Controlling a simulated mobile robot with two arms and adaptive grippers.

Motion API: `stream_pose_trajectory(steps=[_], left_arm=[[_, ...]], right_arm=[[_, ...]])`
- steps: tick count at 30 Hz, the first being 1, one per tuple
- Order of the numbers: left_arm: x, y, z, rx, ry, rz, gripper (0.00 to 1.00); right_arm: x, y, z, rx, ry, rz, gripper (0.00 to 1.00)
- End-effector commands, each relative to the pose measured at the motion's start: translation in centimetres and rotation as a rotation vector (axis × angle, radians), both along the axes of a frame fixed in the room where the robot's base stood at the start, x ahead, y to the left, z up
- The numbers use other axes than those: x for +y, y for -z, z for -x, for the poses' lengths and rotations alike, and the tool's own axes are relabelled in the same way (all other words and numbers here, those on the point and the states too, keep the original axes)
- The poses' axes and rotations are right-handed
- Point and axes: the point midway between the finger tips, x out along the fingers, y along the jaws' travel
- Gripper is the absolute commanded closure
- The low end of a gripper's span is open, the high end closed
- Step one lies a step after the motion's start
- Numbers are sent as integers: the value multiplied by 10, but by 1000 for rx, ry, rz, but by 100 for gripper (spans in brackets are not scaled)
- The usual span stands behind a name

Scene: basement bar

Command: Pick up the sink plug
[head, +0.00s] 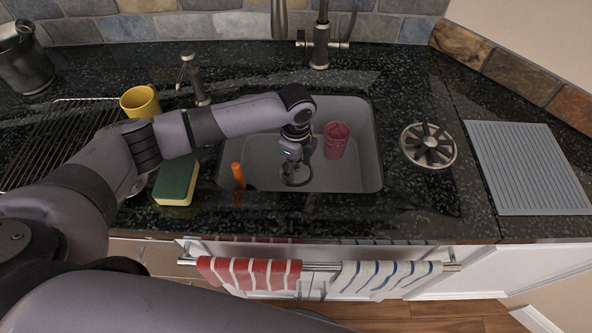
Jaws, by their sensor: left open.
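My left gripper (295,168) reaches down into the grey sink basin (368,160). It is open, with its fingers low over a dark round piece (294,180) at the basin floor. That piece looks like the sink plug or the drain; the gripper partly covers it, so I cannot tell which. I cannot tell whether the fingers touch it. My right gripper is not in view.
A pink cup (337,140) stands in the basin right of the gripper. An orange-handled object (238,175) is at the basin's left. A sponge (176,181), yellow cup (140,102), faucet (320,45), round slotted metal piece (428,146) and grey ridged mat (528,168) surround it.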

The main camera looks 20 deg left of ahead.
Motion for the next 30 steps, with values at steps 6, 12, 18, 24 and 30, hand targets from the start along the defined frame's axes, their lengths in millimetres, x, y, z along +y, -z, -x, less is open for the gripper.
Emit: stream_pose_trajectory(steps=[6, 12, 18, 24, 30], left_arm=[[1, 4, 1, 3, -1, -3, 76], [1, 5, 2, 2, -1, -3, 90], [1, 6, 2, 3, -1, -4, 100], [2, 7, 3, 5, -1, -5, 100], [2, 8, 3, 8, -1, -7, 100]], right_arm=[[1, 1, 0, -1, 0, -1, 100], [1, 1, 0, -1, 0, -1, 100], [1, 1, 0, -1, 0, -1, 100], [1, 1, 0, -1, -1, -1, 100], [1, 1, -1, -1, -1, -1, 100]])
